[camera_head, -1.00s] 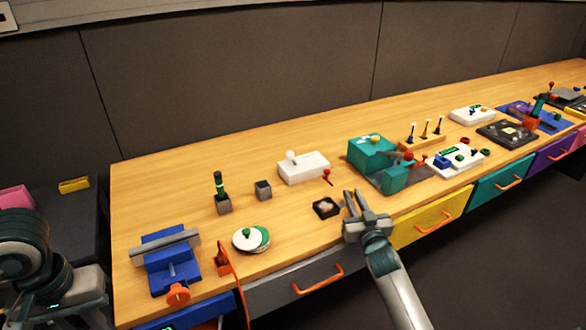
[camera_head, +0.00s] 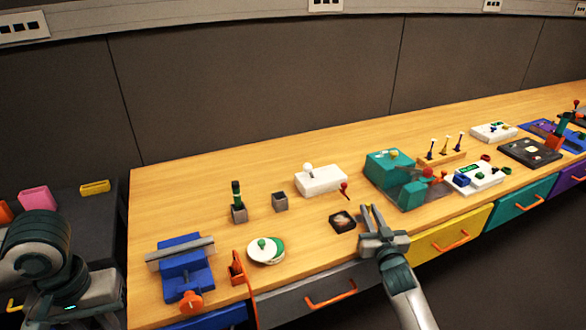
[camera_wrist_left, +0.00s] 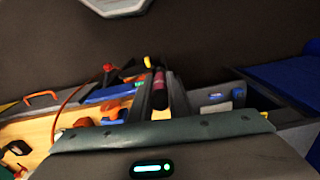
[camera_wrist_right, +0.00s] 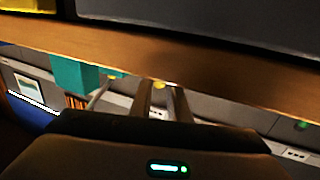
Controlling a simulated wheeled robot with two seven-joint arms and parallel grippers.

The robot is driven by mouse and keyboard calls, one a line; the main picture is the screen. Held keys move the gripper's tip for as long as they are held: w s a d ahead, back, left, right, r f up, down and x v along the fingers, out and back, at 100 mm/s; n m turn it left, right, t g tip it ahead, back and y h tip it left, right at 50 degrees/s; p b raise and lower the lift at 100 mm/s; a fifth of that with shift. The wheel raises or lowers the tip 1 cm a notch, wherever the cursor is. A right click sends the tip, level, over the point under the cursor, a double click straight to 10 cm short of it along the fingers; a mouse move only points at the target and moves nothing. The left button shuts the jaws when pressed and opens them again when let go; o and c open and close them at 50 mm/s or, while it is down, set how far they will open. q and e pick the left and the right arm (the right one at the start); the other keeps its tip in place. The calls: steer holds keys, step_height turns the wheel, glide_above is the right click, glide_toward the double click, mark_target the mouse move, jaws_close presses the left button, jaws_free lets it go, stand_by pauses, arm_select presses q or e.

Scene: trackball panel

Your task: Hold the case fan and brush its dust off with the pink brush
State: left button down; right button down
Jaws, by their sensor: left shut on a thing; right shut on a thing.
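The case fan (camera_head: 342,221), a small black square with a pale patch in its middle, appears to lie on the table near its front edge. My right gripper (camera_head: 372,208) is just right of it, fingers pointing away from me. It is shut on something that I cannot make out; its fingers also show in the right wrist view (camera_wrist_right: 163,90). My left gripper (camera_wrist_left: 162,88) is out of the head view. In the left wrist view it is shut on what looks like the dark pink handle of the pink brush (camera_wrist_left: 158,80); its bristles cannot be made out.
A blue vise (camera_head: 185,265), a white-and-green round dish (camera_head: 266,250) and an orange stand (camera_head: 237,268) are left of the fan. A white box (camera_head: 320,180) is behind it. A teal machine (camera_head: 388,168) stands to the right. Bare table lies between the dish and fan.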

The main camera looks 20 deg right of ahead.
stand_by(0.4)
steer(key=c, duration=1.6)
jaws_free()
steer(key=shift+s, duration=0.1)
steer(key=v, duration=1.1)
steer(key=shift+s+a, duration=0.2)
steer(key=shift+s, duration=0.2)
steer(key=o, duration=0.3)
arm_select(q)
steer(key=shift+r, duration=0.1)
arm_select(e)
steer(key=shift+s, duration=0.1)
